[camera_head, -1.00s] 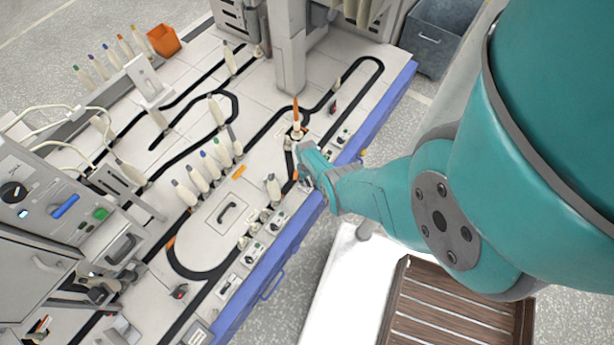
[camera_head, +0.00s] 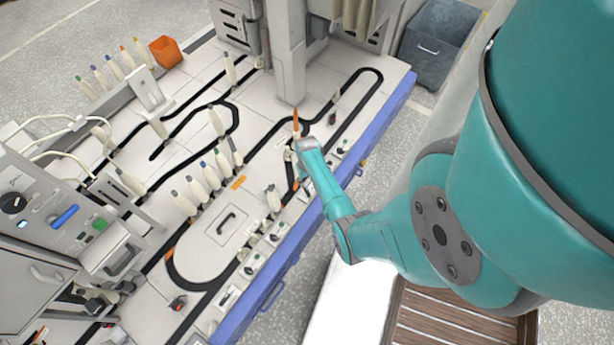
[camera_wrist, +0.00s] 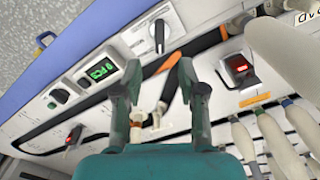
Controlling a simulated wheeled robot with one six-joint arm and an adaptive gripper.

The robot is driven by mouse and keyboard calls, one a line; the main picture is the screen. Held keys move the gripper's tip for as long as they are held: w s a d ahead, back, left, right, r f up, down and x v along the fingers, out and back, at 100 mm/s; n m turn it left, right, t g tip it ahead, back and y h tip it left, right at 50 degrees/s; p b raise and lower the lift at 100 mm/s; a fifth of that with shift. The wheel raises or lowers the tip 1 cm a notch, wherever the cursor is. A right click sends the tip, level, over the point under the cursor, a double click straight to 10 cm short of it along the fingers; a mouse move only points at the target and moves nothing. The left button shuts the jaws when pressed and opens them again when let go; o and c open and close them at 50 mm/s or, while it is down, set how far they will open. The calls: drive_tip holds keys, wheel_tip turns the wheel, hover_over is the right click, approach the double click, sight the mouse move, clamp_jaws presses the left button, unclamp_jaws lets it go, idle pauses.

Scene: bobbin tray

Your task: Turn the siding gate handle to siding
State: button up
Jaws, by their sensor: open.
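A black turn handle (camera_wrist: 158,36) on a pale plate at the bench's front edge lies just beyond my fingertips in the wrist view. It looks like the siding gate handle, but no label is readable. My gripper (camera_wrist: 160,76) is open over the bench, with nothing held between its fingers. An orange-tipped dark lever (camera_wrist: 186,72) lies by the right fingertip, and a small cream part with a brownish band (camera_wrist: 137,115) shows near the left finger. In the head view my gripper (camera_head: 302,178) is near the front edge, partly hidden by my wrist, which also covers nearby plates.
A green-lit counter (camera_wrist: 98,71) and a small dark knob (camera_wrist: 60,94) sit along the edge. A red-lit box (camera_wrist: 238,68) and several cream bobbins (camera_wrist: 275,135) stand to the right. The blue bench front (camera_head: 290,250) borders open floor.

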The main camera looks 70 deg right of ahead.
drive_tip(key=shift+r, duration=1.4)
drive_tip(key=shift+a, duration=0.1)
